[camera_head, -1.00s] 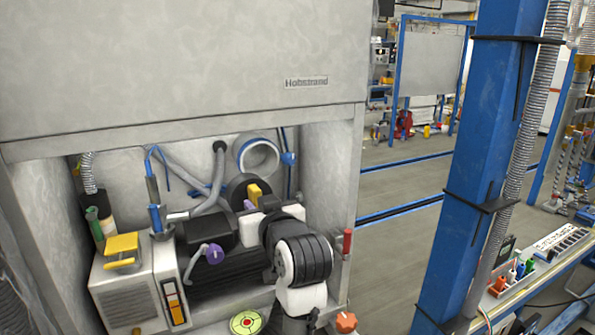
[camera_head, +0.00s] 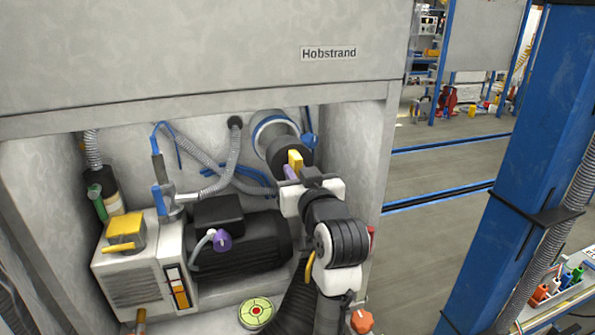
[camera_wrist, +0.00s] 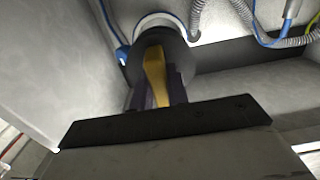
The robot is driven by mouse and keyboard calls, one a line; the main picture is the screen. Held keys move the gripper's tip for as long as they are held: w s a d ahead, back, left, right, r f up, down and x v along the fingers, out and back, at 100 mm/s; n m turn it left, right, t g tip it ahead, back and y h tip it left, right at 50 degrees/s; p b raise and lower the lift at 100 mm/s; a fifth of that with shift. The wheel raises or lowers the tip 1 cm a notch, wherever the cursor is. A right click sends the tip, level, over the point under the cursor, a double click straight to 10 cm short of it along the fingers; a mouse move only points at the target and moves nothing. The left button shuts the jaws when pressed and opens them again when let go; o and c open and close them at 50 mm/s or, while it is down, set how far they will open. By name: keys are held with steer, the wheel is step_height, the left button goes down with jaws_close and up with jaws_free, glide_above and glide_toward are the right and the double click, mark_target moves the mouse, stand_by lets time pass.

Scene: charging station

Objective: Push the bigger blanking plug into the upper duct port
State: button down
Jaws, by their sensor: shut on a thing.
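The bigger blanking plug (camera_head: 305,148) is a dark round disc with a yellow grip tab (camera_head: 295,160). My gripper (camera_head: 291,172) is shut on that tab, with its fingers on either side. The upper duct port (camera_head: 265,125) is a pale round opening with a blue collar on the cabinet's back wall. The plug is in front of the port and covers its lower right part. In the wrist view the plug (camera_wrist: 172,48) hides most of the port (camera_wrist: 160,19), leaving a pale arc above. I cannot tell whether they touch.
The cabinet's right wall (camera_head: 350,140) is close to my gripper. A black motor (camera_head: 250,240) lies below left, beside a white box (camera_head: 130,275) with a yellow top. A grey corrugated hose (camera_head: 232,155) runs left of the port. A green-red round target (camera_head: 257,311) is on the floor.

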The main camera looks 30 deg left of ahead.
mark_target(289, 160)
steer(key=shift+x, duration=2.9)
steer(key=shift+p+x, duration=1.25)
steer(key=shift+x, duration=3.7)
steer(key=c, duration=1.3)
jaws_free()
